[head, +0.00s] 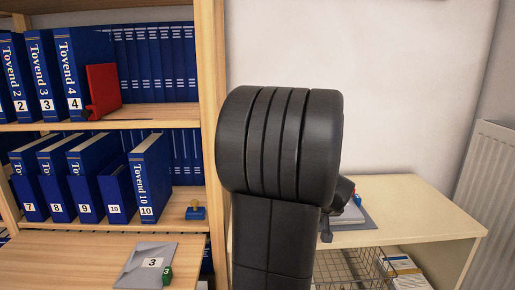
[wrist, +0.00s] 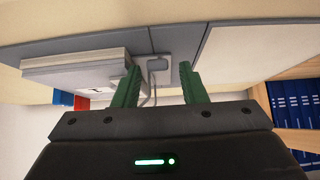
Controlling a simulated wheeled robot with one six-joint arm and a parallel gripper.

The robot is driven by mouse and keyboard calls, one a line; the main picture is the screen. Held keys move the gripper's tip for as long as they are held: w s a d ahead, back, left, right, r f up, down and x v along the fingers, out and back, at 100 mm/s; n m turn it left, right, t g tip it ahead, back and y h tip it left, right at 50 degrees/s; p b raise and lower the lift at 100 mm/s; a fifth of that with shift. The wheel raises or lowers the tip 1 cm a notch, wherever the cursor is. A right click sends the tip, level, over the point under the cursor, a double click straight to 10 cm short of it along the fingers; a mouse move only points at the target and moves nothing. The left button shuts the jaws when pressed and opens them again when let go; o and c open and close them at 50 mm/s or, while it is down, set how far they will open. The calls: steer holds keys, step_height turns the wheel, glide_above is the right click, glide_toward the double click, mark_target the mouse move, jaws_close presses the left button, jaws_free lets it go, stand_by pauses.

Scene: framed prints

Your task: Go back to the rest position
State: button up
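My gripper (wrist: 159,68) shows in the wrist view with its two green fingers spread apart and nothing held between them. Beyond the fingers is a grey mat (wrist: 82,42) at the top, with a pale book or stack of paper (wrist: 75,75) on it. A small grey item (wrist: 158,63) with a cable-like strand shows in the gap, behind the fingers. In the head view my black arm rises in the middle and hides most of the gripper's area.
A pale side table (head: 420,210) stands right of my arm, near a radiator (head: 490,200).

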steer(key=shift+w+r+g+p, duration=0.35)
steer(key=shift+g+p, duration=0.6)
steer(key=shift+p, duration=2)
steer(key=shift+w+r+g+p, duration=0.3)
steer(key=shift+g+p, duration=0.65)
steer(key=shift+p, duration=2)
steer(key=p, duration=0.1)
steer(key=g+p, duration=0.1)
steer(key=p, duration=0.1)
steer(key=shift+w+r, duration=0.1)
steer(key=shift+w, duration=0.2)
steer(key=shift+w+g+p, duration=0.1)
steer(key=shift+g+p, duration=0.4)
steer(key=shift+p, duration=0.3)
steer(key=shift+w+a+g+p, duration=0.1)
steer(key=shift+g+p, duration=0.2)
steer(key=shift+p, duration=0.1)
